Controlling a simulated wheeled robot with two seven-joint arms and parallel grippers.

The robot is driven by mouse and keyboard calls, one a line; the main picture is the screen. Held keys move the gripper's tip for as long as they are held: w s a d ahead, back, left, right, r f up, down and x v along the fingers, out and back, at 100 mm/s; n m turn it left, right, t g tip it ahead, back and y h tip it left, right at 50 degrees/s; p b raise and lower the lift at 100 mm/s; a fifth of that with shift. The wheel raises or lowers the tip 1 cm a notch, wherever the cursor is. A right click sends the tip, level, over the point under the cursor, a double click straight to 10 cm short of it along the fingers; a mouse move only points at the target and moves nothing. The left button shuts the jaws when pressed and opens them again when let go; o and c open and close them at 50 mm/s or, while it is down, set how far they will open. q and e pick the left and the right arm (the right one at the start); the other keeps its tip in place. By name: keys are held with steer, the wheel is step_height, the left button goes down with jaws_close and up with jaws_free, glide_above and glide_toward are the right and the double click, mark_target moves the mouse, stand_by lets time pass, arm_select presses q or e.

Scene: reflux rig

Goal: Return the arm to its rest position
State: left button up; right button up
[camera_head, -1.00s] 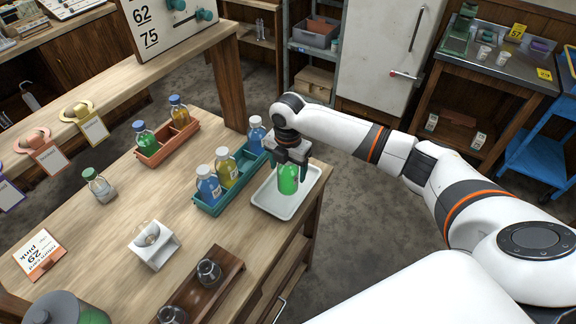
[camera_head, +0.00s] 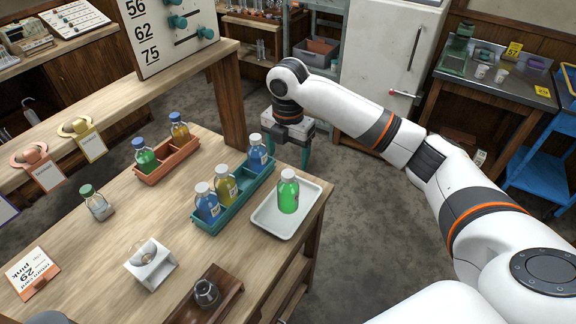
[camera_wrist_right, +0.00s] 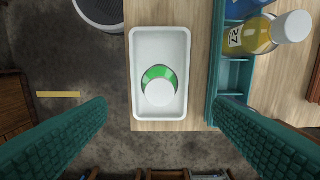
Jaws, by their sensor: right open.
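My right gripper (camera_head: 291,150) is raised beyond the far right edge of the wooden table, past the teal rack. It is open and empty; in the right wrist view its two teal fingers (camera_wrist_right: 155,135) stand wide apart. Below it in that view, a white-capped bottle of green liquid (camera_wrist_right: 159,86) stands on a white tray (camera_wrist_right: 138,55). In the head view the green bottle (camera_head: 288,192) stands upright on the white tray (camera_head: 268,222), apart from the gripper. My left gripper is not in view.
A teal rack (camera_head: 233,206) with blue and yellow bottles stands beside the tray. An orange rack (camera_head: 163,161) holds a green and a yellow bottle. A clear bottle (camera_head: 97,203), a white stand (camera_head: 151,262) and a wooden holder (camera_head: 218,303) are on the table. Open floor lies right of it.

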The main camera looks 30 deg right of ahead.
steer(key=shift+r, duration=0.3)
